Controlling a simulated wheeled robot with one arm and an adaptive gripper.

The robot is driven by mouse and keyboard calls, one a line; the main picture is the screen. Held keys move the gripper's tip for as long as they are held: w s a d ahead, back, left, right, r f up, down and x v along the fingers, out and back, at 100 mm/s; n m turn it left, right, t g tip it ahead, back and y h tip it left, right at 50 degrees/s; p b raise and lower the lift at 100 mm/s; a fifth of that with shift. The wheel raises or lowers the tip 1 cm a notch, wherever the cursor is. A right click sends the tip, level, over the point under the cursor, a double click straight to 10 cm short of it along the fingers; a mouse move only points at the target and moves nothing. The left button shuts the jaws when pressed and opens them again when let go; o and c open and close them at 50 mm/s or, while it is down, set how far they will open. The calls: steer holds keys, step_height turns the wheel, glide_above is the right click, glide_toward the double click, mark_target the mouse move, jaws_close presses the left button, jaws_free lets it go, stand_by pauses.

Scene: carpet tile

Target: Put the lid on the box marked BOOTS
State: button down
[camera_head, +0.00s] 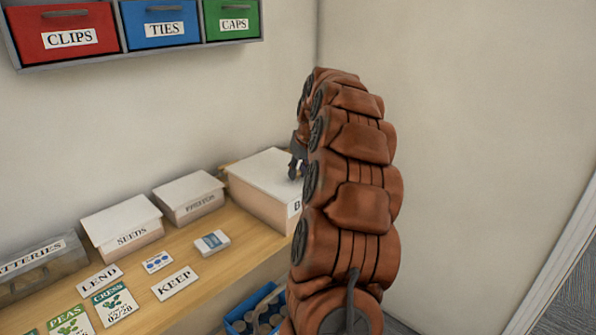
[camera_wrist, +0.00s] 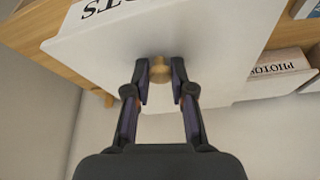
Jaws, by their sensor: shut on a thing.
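The box marked BOOTS (camera_head: 265,205) stands at the right end of the wooden shelf in the head view. My arm hides most of its label; only a B shows. In the wrist view, part of the label (camera_wrist: 104,8) shows upside down. The white lid (camera_head: 268,170) lies over the box top, and it fills the middle of the wrist view (camera_wrist: 215,40). I cannot tell whether it is fully seated. My gripper (camera_wrist: 160,70) is shut on the lid's small tan knob (camera_wrist: 159,64). In the head view, my gripper (camera_head: 296,165) is partly hidden behind my arm.
The lidded PHOTOS box (camera_head: 190,203) and SEEDS box (camera_head: 122,228) stand to the left. A BATTERIES bin (camera_head: 40,268), a KEEP card (camera_head: 175,283) and seed packets lie nearer. A blue crate (camera_head: 255,310) is below the shelf. Walls close off the back and right.

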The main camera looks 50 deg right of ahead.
stand_by(0.3)
steer(key=c, duration=0.9)
jaws_free()
steer(key=v, duration=1.2)
steer(key=shift+a, duration=0.1)
